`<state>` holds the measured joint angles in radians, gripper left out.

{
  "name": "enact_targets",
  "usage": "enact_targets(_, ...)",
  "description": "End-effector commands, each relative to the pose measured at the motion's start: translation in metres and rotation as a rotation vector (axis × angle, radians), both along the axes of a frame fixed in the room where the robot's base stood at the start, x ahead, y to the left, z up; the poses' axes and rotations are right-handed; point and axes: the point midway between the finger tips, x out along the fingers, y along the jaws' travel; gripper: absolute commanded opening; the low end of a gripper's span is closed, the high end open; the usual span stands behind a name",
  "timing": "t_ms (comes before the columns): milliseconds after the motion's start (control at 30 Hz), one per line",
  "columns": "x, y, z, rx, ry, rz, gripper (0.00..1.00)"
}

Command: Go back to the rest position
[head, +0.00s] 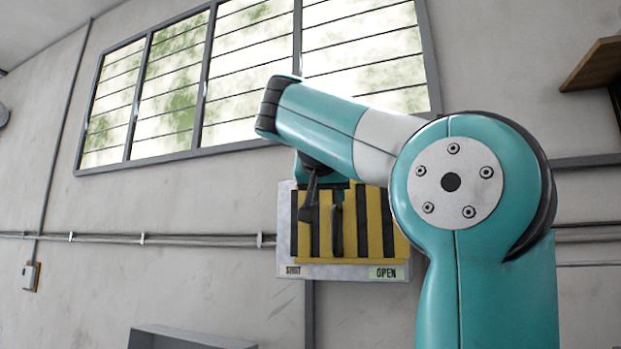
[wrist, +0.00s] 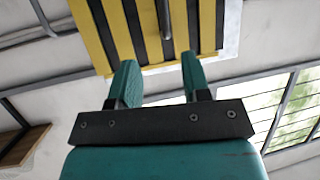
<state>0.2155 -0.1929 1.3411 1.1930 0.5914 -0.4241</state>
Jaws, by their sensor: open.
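My arm hides part of the panel in the head view.
A large barred window (head: 250,75) is in the wall above the panel. A conduit (head: 150,238) runs along the wall. A wooden shelf (head: 594,64) juts out at upper right. A grey box-like top (head: 185,338) shows at the bottom. The wall left of the panel is mostly clear.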

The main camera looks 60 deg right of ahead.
Motion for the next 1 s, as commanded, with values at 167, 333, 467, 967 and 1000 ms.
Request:
enact_targets(167,-0.007,0.000,0.002,0.001,-0.001,-0.016,0.43)
enact_targets(333,-0.007,0.000,0.002,0.001,0.001,-0.016,0.43)
enact_targets(467,-0.007,0.000,0.002,0.001,0.000,-0.017,0.43)
enact_targets(967,0.049,0.026,-0.062,-0.008,0.105,0.203,0.43)
enact_targets(1000,0.066,0.038,-0.084,-0.009,0.139,0.279,0.43)
